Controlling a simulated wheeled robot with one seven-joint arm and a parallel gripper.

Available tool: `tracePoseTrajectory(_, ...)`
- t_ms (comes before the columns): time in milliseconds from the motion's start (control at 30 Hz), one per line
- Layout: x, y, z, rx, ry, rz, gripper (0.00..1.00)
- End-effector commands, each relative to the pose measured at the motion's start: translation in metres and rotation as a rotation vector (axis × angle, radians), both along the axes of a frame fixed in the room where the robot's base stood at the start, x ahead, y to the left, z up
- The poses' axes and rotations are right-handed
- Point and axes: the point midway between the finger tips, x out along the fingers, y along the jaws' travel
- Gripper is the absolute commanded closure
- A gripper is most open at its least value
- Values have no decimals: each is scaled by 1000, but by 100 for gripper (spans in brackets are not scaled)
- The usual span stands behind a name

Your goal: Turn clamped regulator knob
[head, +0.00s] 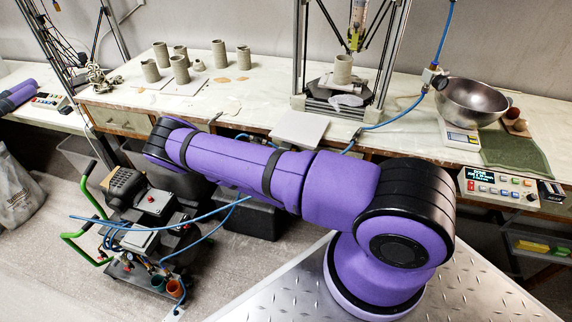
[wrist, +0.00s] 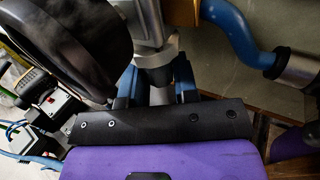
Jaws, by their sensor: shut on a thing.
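In the wrist view, my gripper (wrist: 155,78) has its two blue fingers on either side of a dark grey knob (wrist: 158,94) and is shut on it. The knob sits below the collar of a silvery metal regulator body (wrist: 150,28). The black edge of my gripper's mount hides the knob's lower part, and I see no markings on it. In the head view, my purple arm reaches left along the workbench front. My gripper and the knob are hidden there.
A blue hose (wrist: 236,32) curves past the regulator to a metal fitting (wrist: 298,70). A large black round part fills the wrist view's upper left. The compressor cart (head: 140,235) stands on the floor at left. The workbench (head: 255,112) carries clay cylinders and a delta printer.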

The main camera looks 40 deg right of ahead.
Motion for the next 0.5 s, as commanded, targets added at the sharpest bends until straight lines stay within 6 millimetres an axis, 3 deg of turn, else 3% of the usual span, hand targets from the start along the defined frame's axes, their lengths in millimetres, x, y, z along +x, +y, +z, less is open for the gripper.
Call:
tracePoseTrajectory(133,0,1,0,0,1,0,96)
tracePoseTrajectory(167,0,0,0,0,1,0,65)
tracePoseTrajectory(200,0,0,0,0,1,0,62)
tracePoseTrajectory(500,-2,1,0,0,1,-1,62)
